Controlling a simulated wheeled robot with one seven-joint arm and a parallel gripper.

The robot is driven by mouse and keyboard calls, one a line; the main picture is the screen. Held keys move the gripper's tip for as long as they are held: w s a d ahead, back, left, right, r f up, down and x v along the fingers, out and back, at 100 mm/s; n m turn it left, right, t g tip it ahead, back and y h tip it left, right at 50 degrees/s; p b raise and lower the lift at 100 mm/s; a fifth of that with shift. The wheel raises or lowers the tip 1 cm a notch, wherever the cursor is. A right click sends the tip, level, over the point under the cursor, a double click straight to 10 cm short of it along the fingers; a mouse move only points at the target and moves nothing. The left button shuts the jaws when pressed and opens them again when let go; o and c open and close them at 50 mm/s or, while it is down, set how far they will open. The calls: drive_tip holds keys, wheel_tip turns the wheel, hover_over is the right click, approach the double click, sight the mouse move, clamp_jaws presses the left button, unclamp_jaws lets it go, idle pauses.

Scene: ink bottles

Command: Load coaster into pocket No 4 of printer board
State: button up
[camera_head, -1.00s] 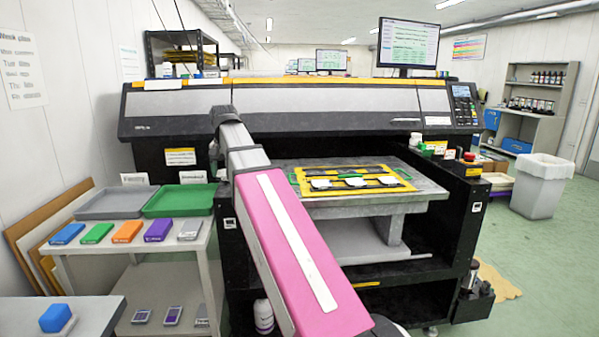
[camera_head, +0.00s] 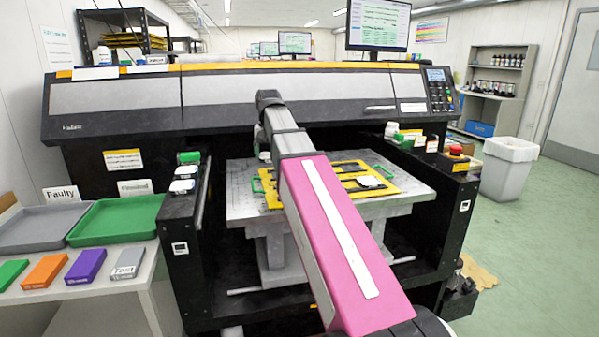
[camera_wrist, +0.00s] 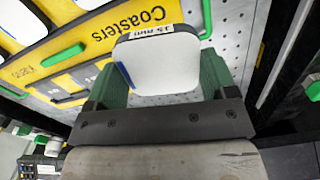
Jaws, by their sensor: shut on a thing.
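The yellow printer board (camera_wrist: 92,47), marked "Coasters", lies to the left of the coaster in that view. In the head view the board (camera_head: 388,191) lies on the printer's grey table, with dark pockets and a white piece on its right part. My arm covers the board's middle and hides my gripper and the held coaster there. I cannot read the pocket numbers.
The grey perforated printer table (camera_head: 240,205) surrounds the board. A black printer side rail (camera_head: 185,235) stands left of it; a red button (camera_head: 456,151) and small bottles are on the right.

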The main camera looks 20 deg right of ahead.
drive_tip(key=w+a+r+n, duration=0.2)
drive_tip(key=w+a, duration=0.1)
drive_tip(key=a, duration=0.2)
drive_tip(key=w+d+f, duration=0.1)
drive_tip(key=d+f, duration=0.1)
drive_tip(key=d, duration=0.1)
drive_tip(key=w+d+f, duration=0.1)
drive_tip(key=d+f, duration=0.1)
drive_tip(key=d, duration=0.2)
drive_tip(key=w+d+f, duration=0.1)
drive_tip(key=d+f, duration=0.2)
drive_tip(key=shift+w+d, duration=0.15)
drive_tip(key=shift+w, duration=0.25)
drive_tip(key=shift+f, duration=2)
drive_tip(key=shift+f, duration=0.1)
drive_tip(key=o, duration=0.9)
drive_tip(key=shift+o, duration=0.2)
wheel_tip(320, 180, up, 12)
